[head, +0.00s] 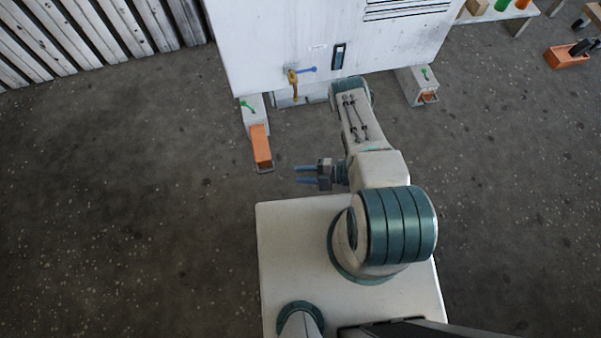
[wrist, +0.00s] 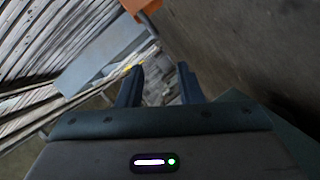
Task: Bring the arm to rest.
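My gripper (head: 306,174) is in the head view, beside my folded arm and just past the far edge of my base. It points left. Its two blue-grey fingers are apart with nothing between them. In the wrist view my gripper (wrist: 158,85) also shows both fingers spread, with a clear gap. It touches nothing that I can see.
The white blower housing (head: 290,45) stands ahead, with a yellow-and-blue valve (head: 293,76) on its front. An orange block (head: 261,147) juts out from a foot at its left. An orange toolbox (head: 567,56) lies far right. The floor to the left is clear.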

